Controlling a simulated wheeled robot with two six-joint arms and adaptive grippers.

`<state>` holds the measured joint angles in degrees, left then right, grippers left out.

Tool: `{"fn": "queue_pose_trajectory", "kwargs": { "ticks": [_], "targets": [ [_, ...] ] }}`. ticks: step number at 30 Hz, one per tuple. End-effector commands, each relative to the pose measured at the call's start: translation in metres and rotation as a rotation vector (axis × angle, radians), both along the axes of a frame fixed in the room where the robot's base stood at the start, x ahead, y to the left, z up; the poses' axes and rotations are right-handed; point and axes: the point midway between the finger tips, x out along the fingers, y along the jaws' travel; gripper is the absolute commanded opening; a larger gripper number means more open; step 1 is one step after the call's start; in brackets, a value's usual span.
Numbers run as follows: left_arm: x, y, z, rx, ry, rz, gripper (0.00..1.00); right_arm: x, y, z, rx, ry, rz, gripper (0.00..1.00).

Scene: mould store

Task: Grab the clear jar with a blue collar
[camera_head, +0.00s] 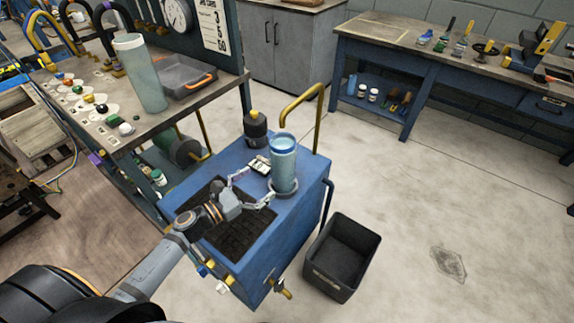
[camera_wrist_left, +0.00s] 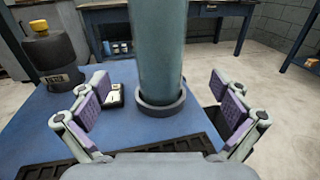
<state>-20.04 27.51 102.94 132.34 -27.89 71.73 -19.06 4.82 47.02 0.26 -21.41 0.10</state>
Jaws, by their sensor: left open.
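The clear jar with a blue collar (camera_head: 284,168) stands upright on the blue cart (camera_head: 302,210), its foot in a grey ring. In the left wrist view its lower body (camera_wrist_left: 160,50) rises straight ahead; its collar is out of that view. My left gripper (camera_head: 254,187) is open and empty, just in front of the jar. In the left wrist view the two fingers of the left gripper (camera_wrist_left: 163,108) are spread to either side of the jar's foot, with a gap on both sides. My right gripper is not in view.
A black bottle with a yellow cap (camera_head: 255,130) and a small pale block (camera_head: 260,164) stand near the jar. A yellow handle (camera_head: 318,110) rises behind it. A similar jar with a white collar (camera_head: 142,78) stands on the left bench. A black bin (camera_head: 342,258) sits on the floor.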

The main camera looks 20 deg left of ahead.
Motion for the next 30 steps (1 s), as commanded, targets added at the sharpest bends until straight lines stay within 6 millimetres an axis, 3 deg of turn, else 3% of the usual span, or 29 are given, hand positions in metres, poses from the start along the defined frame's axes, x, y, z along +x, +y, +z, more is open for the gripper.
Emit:
{"fn": "queue_pose_trajectory", "kwargs": {
  "ticks": [4,13,21,30],
  "targets": [
    [0.023,-0.014,0.004,-0.005,-0.005,0.002,1.0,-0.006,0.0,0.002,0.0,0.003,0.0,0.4],
    [0.038,-0.025,0.003,-0.001,-0.002,-0.002,1.0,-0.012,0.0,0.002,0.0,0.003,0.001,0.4],
    [0.075,-0.046,0.005,-0.002,-0.003,-0.001,1.0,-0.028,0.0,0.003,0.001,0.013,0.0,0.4],
    [0.079,-0.049,0.004,0.001,-0.001,-0.002,0.97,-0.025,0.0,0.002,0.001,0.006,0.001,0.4]
  ]
}}
